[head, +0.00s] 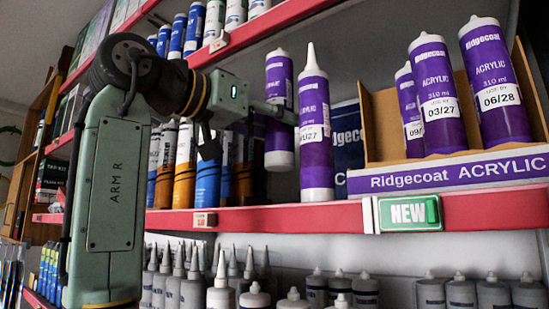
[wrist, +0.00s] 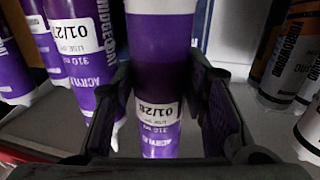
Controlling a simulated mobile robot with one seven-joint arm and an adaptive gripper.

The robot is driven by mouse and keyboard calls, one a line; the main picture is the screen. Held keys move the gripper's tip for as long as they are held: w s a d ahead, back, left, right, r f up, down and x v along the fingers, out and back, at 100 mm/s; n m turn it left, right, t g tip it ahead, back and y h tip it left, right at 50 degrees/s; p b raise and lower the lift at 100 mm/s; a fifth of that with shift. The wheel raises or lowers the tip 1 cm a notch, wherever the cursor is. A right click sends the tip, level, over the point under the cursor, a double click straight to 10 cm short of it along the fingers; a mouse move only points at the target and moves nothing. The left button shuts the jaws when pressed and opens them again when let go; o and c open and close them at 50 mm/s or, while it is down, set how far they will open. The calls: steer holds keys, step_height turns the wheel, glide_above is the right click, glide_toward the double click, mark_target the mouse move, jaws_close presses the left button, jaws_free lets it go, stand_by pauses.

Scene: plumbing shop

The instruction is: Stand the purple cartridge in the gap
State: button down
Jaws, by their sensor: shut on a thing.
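My gripper (head: 282,112) is shut around a purple cartridge (head: 280,80) with white bands at its ends. In the head view this cartridge hangs upright, with its lower end higher than the base of the standing one. In the wrist view it fills the space between the fingers (wrist: 160,98), and its label reads 01/28. Another purple cartridge (head: 314,110) with a long nozzle stands on the red-edged shelf (head: 270,218), just right of the held one. Shelf room shows below the held cartridge, but I cannot tell the gap's exact bounds.
Blue and orange cartridges (head: 184,165) stand to the left. A cardboard display box (head: 376,115) with several purple cartridges stands at the right, behind a green NEW tag (head: 408,213). Grey and white nozzled tubes (head: 221,290) fill the shelf below. Another red-edged shelf (head: 262,32) is above.

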mark_target(268, 157)
step_height(268, 157, down, 6)
steer(key=shift+a+r, duration=0.15)
steer(key=shift+r, duration=0.05)
steer(key=shift+w+f, duration=0.2)
steer(key=shift+s, duration=0.1)
steer(key=shift+f, duration=0.1)
steer(key=c, duration=1.2)
jaws_free()
steer(key=shift+f, duration=0.1)
steer(key=shift+c, duration=0.2)
steer(key=b+v, duration=0.2)
steer(key=v, duration=0.9)
steer(key=shift+s+a, duration=0.25)
steer(key=shift+s, duration=0.05)
